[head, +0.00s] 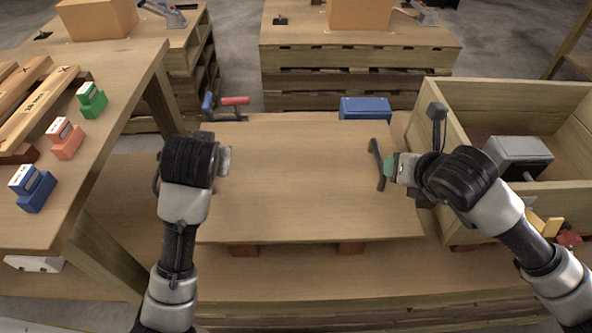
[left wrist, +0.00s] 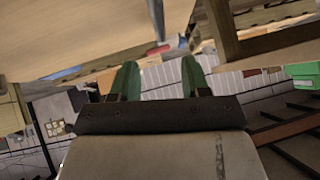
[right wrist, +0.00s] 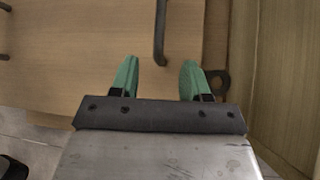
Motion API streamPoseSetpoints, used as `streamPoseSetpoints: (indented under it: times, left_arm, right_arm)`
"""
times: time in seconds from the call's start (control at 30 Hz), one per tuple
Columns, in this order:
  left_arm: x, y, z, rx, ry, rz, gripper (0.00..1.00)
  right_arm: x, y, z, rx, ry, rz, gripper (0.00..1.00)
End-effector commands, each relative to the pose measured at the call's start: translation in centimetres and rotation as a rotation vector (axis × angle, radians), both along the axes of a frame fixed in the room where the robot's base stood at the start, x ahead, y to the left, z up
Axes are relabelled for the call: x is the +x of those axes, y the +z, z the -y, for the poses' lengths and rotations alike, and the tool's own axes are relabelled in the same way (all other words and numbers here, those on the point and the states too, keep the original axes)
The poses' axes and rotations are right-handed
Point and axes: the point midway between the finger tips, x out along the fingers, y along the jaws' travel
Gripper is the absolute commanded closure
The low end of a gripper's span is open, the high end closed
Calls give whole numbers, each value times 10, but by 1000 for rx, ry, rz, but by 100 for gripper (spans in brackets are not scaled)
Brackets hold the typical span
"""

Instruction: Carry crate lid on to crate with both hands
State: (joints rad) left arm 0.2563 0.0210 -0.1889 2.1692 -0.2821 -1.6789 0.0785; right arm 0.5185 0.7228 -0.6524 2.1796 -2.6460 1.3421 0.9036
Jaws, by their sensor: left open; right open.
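The crate lid (head: 300,180) is a flat wooden panel lying in the middle of the head view, with a dark bar handle (head: 378,165) near its right edge. The handle also shows in the right wrist view (right wrist: 160,32). The crate (head: 448,115) is an open wooden box to the lid's right. My right gripper (head: 391,167) is open beside the right handle, with nothing between its green fingers (right wrist: 160,80). My left gripper (head: 226,160) is over the lid's left side, open and empty (left wrist: 160,80); it hides whatever handle is there.
A grey box (head: 518,152) sits inside the crate. A blue box (head: 365,108) and red-handled tool (head: 235,101) lie behind the lid. A wooden table (head: 120,70) with coloured blocks stands at left. Yellow and red items (head: 548,228) lie by my right arm.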

Motion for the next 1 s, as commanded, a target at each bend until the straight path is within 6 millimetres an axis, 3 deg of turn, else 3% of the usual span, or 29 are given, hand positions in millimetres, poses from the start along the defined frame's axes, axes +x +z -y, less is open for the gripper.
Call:
streamPoseSetpoints:
  times: [0.6,1.0]
  left_arm:
    - [64,-65,-20,1,2,-2,53]
    - [73,-73,-22,0,0,0,53]
  right_arm:
    - [65,-64,-19,1,-1,-1,53]
    - [73,-73,-22,1,1,0,53]
